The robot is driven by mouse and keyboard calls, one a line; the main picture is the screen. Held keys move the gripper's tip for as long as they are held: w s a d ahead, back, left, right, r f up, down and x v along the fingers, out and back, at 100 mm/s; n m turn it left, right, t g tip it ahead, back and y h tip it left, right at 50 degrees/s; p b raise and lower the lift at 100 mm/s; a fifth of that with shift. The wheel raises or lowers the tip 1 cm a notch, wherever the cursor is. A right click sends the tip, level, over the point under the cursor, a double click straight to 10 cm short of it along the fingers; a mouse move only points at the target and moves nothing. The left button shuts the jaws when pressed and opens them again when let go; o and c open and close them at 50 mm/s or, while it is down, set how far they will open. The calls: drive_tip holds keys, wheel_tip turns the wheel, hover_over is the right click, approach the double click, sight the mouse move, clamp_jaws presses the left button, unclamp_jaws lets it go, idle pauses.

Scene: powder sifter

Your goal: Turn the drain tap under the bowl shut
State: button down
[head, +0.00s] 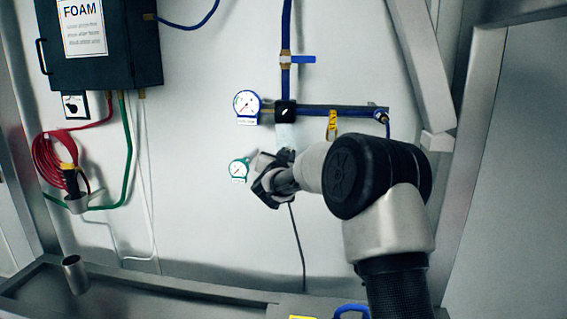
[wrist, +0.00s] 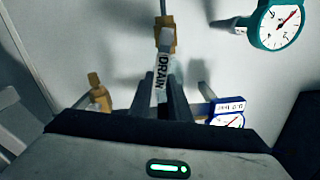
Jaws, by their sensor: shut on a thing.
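In the wrist view the drain tap shows as a brass body (wrist: 165,38) with a pale lever lettered DRAIN (wrist: 161,68). The lever runs down the picture between the two dark fingers of my gripper (wrist: 163,88), which is shut on it. In the head view my gripper (head: 273,180) is at the wall, just below the black unit (head: 285,110) on the pipe. A pale bowl-like part (head: 285,134) hangs under that unit. The tap is hidden behind my gripper in the head view.
A blue-rimmed gauge (head: 247,104) is upper left of my gripper; a green-rimmed gauge (head: 239,169) is close on its left. A blue lever (head: 300,59) sits on the upright pipe. A yellow tag (head: 332,122) hangs right of the unit. A dark cable (head: 298,245) runs below.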

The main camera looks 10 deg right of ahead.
drive_tip(key=s+d+f+m+b, duration=0.1)
drive_tip(key=d+f+m+b, duration=0.3)
drive_tip(key=m+b, duration=1.1)
drive_tip(key=shift+s+d+f+b, duration=0.3)
drive_tip(key=shift+f+b, duration=0.85)
drive_tip(key=shift+b, duration=0.7)
drive_tip(key=c, duration=1.6)
unclamp_jaws()
drive_tip(key=shift+c, duration=0.2)
drive_tip(key=v, duration=1.7)
drive_tip(key=shift+s, duration=0.15)
